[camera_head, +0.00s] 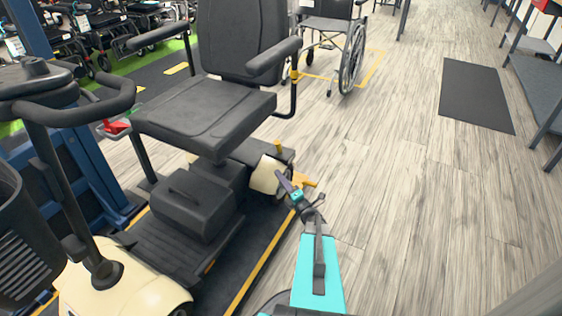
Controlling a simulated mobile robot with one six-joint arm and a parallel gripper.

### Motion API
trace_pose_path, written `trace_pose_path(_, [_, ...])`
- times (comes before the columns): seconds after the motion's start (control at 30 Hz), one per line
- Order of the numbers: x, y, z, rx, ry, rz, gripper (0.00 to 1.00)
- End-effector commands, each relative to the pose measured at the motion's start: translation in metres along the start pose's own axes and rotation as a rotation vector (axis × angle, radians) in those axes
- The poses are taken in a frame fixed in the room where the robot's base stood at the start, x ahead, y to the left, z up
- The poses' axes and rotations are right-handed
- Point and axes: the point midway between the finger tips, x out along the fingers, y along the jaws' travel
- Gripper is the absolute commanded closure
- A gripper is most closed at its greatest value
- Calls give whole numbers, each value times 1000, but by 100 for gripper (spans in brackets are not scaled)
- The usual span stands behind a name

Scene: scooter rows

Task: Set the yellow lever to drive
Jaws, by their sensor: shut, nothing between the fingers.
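The mobility scooter (185,195) has a black seat, black tiller and cream body, and stands on a dark mat at the left. A yellow lever (308,181) sticks out low at the scooter's rear, by the wheel. A smaller yellow knob (278,147) stands upright above the cream rear cover. My gripper (284,182) is at the end of my teal arm, beside the yellow lever and just left of it in the picture. It is shut and empty. It overlaps part of the lever and wheel, and I cannot tell whether it touches the lever.
The scooter's seat and armrest (273,54) rise to the left of my arm. A wheelchair (335,45) stands behind. Grey floor to the right is clear, with a flat dark mat (475,94). Shelving (540,80) lines the right edge.

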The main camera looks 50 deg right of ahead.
Motion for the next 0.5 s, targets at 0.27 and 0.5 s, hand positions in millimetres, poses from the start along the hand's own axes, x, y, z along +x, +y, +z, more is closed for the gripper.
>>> trace_pose_path(0.27, [-18, -18, 27, -10, -48, -9, 100])
trace_pose_path(0.5, [-18, -17, 27, -11, -47, -9, 100])
